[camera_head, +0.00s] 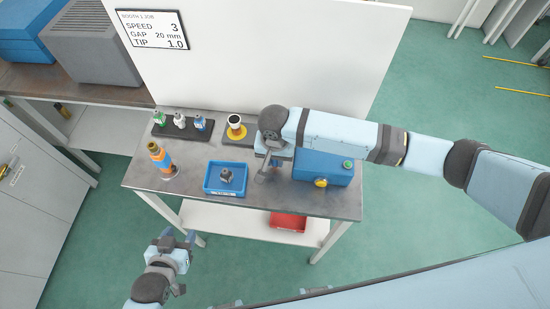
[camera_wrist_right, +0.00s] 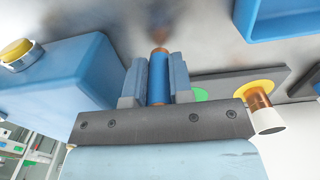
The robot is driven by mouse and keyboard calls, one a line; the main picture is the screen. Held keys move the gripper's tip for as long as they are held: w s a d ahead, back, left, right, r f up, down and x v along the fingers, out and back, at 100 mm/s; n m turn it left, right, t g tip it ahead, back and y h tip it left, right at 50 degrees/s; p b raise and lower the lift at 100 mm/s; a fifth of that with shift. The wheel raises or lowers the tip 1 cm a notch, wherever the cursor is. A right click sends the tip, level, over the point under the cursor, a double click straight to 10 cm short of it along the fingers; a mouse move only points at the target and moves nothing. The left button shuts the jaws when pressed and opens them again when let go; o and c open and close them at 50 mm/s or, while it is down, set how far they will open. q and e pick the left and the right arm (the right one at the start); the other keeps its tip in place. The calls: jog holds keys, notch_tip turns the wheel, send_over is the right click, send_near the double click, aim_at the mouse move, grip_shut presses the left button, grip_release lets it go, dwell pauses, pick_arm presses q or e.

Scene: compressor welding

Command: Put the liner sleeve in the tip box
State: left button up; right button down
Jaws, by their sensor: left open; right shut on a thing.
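My right gripper (camera_wrist_right: 160,80) is shut on a blue cylinder with a copper-coloured end (camera_wrist_right: 158,90), which I take to be the liner sleeve. In the head view my right gripper (camera_head: 264,168) is over the table between the blue tray and the blue machine, and the held part is mostly hidden there. The blue tray (camera_head: 208,187), which looks like the tip box, has a white label on its front and a dark grey part (camera_head: 227,175) inside. Its wall (camera_wrist_right: 285,30) also shows in the right wrist view. My left gripper (camera_head: 178,242) is open and empty, in front of the table.
The blue machine (camera_head: 322,168) with a yellow knob stands right. A dark plate with a yellow ring (camera_head: 237,134) holds a copper and white nozzle (camera_wrist_right: 262,105); a green spot (camera_wrist_right: 200,95) shows beside it. An orange-blue torch (camera_head: 160,158) and a bottle rack (camera_head: 180,127) stand left.

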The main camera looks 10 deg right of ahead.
jog(key=shift+f, duration=0.6)
jog(key=c, duration=1.4)
grip_release()
jog(key=shift+f, duration=0.15)
jog(key=shift+c, duration=0.2)
jog(key=o, duration=0.4)
